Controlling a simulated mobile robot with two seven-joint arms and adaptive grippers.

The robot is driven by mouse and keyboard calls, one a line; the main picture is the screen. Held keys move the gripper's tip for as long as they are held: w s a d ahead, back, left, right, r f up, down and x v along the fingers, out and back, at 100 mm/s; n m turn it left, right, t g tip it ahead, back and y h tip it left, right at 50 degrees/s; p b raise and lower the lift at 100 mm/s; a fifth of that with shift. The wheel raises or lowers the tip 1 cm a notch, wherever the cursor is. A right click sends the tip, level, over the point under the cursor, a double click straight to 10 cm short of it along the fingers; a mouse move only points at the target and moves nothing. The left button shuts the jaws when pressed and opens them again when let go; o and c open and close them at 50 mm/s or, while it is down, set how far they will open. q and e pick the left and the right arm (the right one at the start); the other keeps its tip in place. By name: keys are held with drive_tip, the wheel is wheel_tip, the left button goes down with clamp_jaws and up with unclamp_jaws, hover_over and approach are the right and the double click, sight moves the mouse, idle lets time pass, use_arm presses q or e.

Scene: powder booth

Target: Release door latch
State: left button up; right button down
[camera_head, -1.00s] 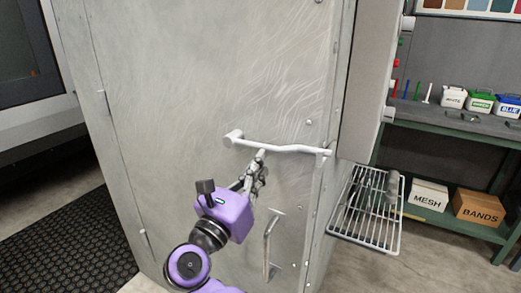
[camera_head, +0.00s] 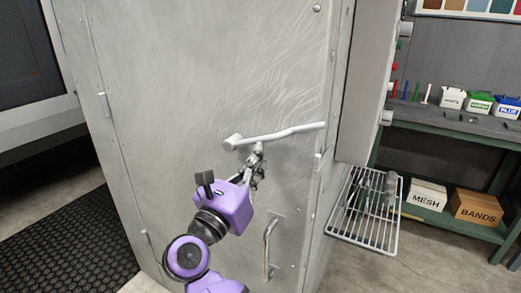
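The door latch (camera_head: 285,134) is a pale bar across the grey metal door (camera_head: 215,70). It pivots at a mount on its left and slopes up to the right. Its free right end stands above and apart from the small catch (camera_head: 318,161) at the door's right edge. Whether the fingers are open or shut is too small to tell.
A vertical door handle (camera_head: 268,248) is below the latch. A wire rack (camera_head: 365,212) sticks out right of the door. A green shelf (camera_head: 450,133) beyond holds tubs and boxes. A black mat (camera_head: 75,250) lies on the floor at left.

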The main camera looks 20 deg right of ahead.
sight(261, 138)
drive_tip(key=r, duration=0.1)
drive_tip(key=r+p, duration=0.1)
drive_tip(key=r, duration=0.1)
drive_tip(key=r+p, duration=0.1)
drive_tip(key=shift+w+d+r, duration=0.1)
drive_tip(key=shift+d+r, duration=0.2)
drive_tip(key=shift+r, duration=0.1)
drive_tip(key=shift+a+r+p, duration=0.1)
drive_tip(key=shift+r+p, duration=0.95)
drive_tip(key=shift+r, duration=0.8)
drive_tip(key=shift+r+p, duration=0.25)
drive_tip(key=shift+p, duration=0.05)
